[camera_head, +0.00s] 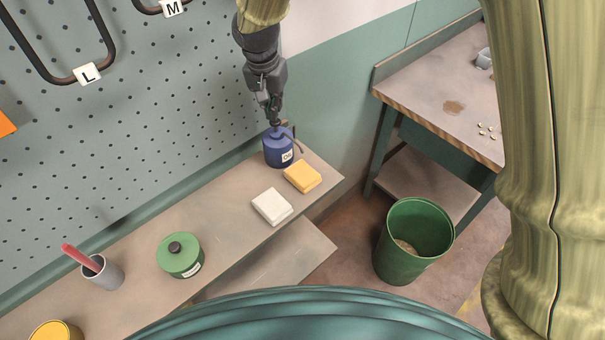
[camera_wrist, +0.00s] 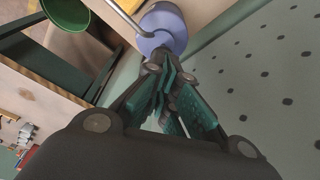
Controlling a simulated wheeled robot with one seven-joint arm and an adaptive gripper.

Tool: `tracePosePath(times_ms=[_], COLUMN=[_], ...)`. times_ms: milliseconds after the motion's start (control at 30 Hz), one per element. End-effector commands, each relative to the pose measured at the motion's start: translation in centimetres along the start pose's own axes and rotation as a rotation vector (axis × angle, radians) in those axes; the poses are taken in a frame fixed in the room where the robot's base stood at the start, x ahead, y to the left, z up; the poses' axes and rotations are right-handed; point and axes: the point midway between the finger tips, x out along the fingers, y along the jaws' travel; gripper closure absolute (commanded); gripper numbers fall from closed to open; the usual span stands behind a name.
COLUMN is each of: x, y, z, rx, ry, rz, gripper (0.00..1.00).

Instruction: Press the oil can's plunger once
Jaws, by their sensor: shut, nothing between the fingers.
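The blue oil can (camera_head: 277,154) stands upright at the far right end of the wooden shelf, with a white label on its front and a thin spout to the right. My gripper (camera_head: 274,120) points down, shut and empty, right above the can's top. In the wrist view, the can (camera_wrist: 164,22) shows from above with its spout toward the upper left. The fingertips of my gripper (camera_wrist: 160,58) are at the near edge of the can's top. They hide the plunger, and I cannot tell whether they touch it.
A yellow block (camera_head: 302,176) and a white block (camera_head: 271,206) lie near the can. A green lidded pot (camera_head: 180,256) and a grey cup (camera_head: 104,273) stand farther left. The pegboard wall (camera_head: 170,110) rises behind the shelf. A green bin (camera_head: 388,255) stands on the floor at right.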

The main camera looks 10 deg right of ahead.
Motion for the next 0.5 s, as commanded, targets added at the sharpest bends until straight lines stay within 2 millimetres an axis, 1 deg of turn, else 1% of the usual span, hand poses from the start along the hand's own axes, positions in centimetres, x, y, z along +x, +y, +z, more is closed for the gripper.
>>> tracePosePath(times_ms=[33,500], x=[-0.6,-4.1], y=[0.0,0.0], z=[-0.1,-0.9], rx=[0.0,0.0], ry=[0.001,0.001], rz=[0.0,0.0], gripper=[1.0,1.0])
